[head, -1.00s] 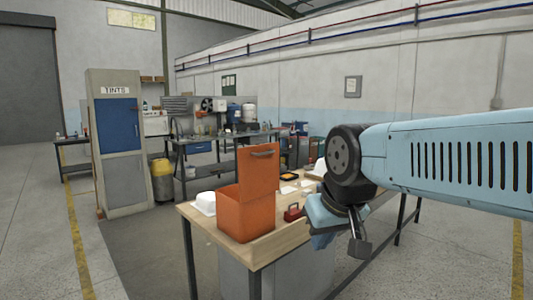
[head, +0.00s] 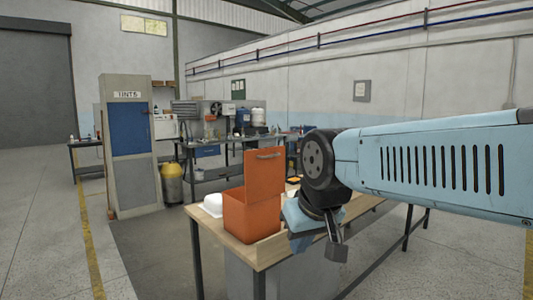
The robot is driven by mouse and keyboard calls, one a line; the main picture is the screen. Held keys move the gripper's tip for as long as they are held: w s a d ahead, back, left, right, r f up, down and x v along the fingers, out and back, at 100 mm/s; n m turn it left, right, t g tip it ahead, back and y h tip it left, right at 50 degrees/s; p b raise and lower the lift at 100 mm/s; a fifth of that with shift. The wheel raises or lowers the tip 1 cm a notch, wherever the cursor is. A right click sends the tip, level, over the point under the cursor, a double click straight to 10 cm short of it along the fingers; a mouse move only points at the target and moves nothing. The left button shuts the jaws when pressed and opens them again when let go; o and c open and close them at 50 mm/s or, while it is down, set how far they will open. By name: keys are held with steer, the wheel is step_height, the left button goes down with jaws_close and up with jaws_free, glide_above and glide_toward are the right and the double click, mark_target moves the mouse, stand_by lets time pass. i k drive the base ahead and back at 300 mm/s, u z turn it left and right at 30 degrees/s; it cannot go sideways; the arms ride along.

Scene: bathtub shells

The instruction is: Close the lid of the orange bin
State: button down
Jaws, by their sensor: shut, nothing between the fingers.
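The orange bin (head: 250,220) stands near the front left corner of the wooden table (head: 268,254).
A white object (head: 213,204) sits on the table to the left of the bin. A grey cabinet (head: 131,145) marked with a sign and a yellow drum (head: 172,183) stand further back. Workbenches line the back. The floor at left is clear.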

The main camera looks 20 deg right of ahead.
mark_target(264, 168)
steer(key=i, duration=1)
